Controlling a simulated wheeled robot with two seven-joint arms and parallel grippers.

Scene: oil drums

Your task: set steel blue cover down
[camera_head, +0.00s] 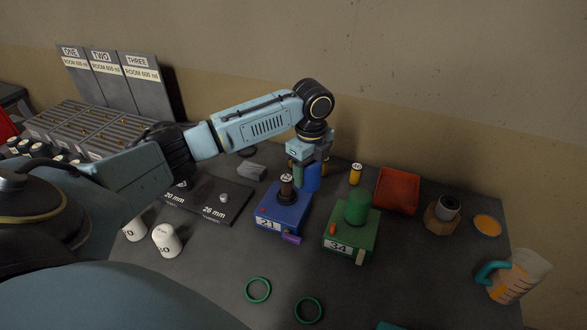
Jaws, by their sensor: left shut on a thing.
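The steel blue cover (313,180) is a blue cylinder, upright, just behind and to the right of the blue box. My left gripper (308,163) points down from above and is shut on the cover. The fingers hide its upper part. I cannot tell whether its lower end touches the table. The blue box (278,213), marked 21, has a bare dark brown post with a ringed foot on top. My right gripper is not in view.
The green box (340,242), marked 34, carries a green cover (357,206). A red tray (397,190), a small yellow cylinder (355,174) and a brown holder (443,213) stand at the right. A jug (515,277) is near the right edge. Two green rings (258,290) lie in front.

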